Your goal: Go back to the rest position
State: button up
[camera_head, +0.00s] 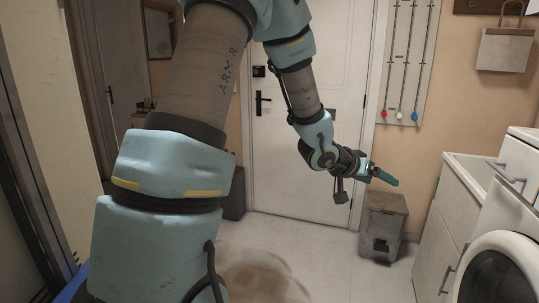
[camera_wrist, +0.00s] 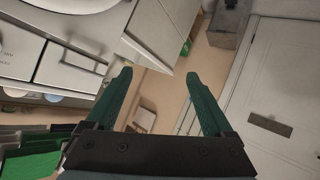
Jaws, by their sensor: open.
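Nothing is held, and the fingers touch nothing in view.
A white door (camera_head: 300,120) stands behind my arm. A grey bin (camera_head: 383,226) is on the floor below my gripper. A washing machine (camera_head: 497,272) and white cabinets (camera_head: 446,215) line the right. A bag (camera_head: 505,49) hangs on the wall. The tiled floor (camera_head: 320,262) is clear in the middle.

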jog(key=w+a+f+n+t+y, duration=0.15)
jog(key=a+y, duration=0.25)
jog(key=a, duration=0.7)
jog(key=w+a+f+n+y, duration=0.1)
jog(key=a+n+y, duration=0.25)
jog(key=a, duration=0.75)
jog(key=s+a+f+n+g+y, duration=0.1)
jog(key=s+a+n+g+y, duration=0.2)
jog(key=s+a, duration=1)
jog(key=shift+s+a+f+g, duration=0.2)
jog(key=shift+a+f+g, duration=0.1)
jog(key=shift+a+g, duration=0.45)
